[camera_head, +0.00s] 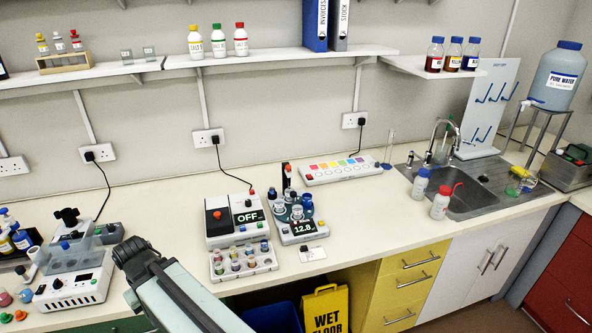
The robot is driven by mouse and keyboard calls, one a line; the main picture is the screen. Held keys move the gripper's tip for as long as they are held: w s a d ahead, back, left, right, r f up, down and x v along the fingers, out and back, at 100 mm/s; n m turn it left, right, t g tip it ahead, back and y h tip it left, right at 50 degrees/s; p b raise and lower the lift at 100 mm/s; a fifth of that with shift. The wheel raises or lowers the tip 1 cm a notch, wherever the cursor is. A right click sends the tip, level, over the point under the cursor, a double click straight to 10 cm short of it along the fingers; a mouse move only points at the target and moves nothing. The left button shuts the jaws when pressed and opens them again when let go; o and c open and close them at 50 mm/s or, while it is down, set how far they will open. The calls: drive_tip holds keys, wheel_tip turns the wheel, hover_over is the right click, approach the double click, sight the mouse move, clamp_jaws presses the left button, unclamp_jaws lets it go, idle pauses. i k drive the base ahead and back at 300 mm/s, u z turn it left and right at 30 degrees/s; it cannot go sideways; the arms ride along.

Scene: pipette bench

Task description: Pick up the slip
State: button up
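A small white slip (318,254) appears to lie flat near the front edge of the bench, just in front of the scale that reads 12.8. A small dark object with a reddish top sits on or against its left part; I cannot tell which. My arm reaches up from the bottom of the picture, left of the slip and well apart from it. Its dark upper end looks like a joint, and I cannot make out any gripper fingers.
A rack of small coloured vials (243,262) stands left of the slip, below a device marked OFF (238,214). The scale (300,229) carries a round holder with vials.

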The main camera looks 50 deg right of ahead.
sight(306, 253)
drive_tip(key=z, duration=2.7)
drive_tip(key=k, duration=0.8)
drive_tip(key=u, duration=1)
drive_tip(key=i, duration=1)
drive_tip(key=z, duration=0.3)
drive_tip(key=k, duration=0.35)
drive_tip(key=z, duration=0.05)
